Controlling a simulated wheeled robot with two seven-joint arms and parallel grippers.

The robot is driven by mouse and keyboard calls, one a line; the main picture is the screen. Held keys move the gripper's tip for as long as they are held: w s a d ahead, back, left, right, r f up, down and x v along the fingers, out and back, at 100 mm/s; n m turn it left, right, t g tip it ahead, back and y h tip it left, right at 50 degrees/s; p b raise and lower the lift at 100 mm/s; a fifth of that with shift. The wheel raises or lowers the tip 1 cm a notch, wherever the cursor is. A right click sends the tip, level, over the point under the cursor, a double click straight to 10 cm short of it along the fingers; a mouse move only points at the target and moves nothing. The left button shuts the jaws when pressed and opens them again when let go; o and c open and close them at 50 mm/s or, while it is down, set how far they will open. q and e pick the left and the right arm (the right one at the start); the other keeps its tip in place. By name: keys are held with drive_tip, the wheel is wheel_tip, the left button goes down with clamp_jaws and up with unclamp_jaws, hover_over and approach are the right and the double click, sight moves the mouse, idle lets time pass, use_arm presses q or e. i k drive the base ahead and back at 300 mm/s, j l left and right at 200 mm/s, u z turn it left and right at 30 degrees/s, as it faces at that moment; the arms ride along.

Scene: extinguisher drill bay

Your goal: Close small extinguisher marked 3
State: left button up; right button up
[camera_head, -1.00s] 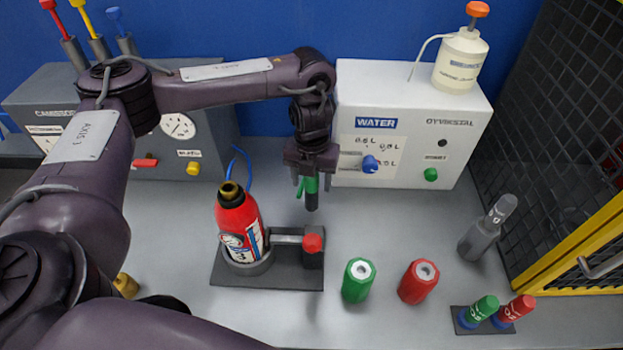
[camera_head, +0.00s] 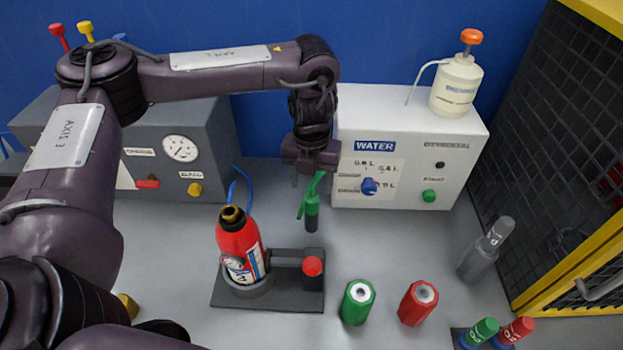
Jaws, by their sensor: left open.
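The small red extinguisher marked 3 (camera_head: 238,240) stands in a dark holder (camera_head: 240,298), with its brass neck bare on top. A clamp arm with a red knob (camera_head: 312,266) is beside it on the holder. A green valve head (camera_head: 312,206) with a lever and dark lower end stands upright behind the holder, to the right of the bottle. My left gripper (camera_head: 309,178) is open just above and behind the green head; whether its fingers touch the lever is unclear. My right gripper is not in view.
A green cylinder (camera_head: 357,302) and a red cylinder (camera_head: 417,303) stand to the right of the holder. A grey bottle (camera_head: 485,250) stands near the yellow-framed mesh cage (camera_head: 580,265). A white water box (camera_head: 410,125) with a pump bottle (camera_head: 456,85) and a grey gauge box (camera_head: 185,165) stand behind.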

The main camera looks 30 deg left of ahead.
sight(241, 250)
drive_tip(key=k+l, duration=0.25)
drive_tip(key=l, duration=0.15)
drive_tip(key=k+l, duration=0.25)
drive_tip(key=l, duration=0.2)
drive_tip(key=k+l, duration=0.25)
drive_tip(key=l, duration=0.15)
drive_tip(key=k+l, duration=0.25)
drive_tip(key=l, duration=0.2)
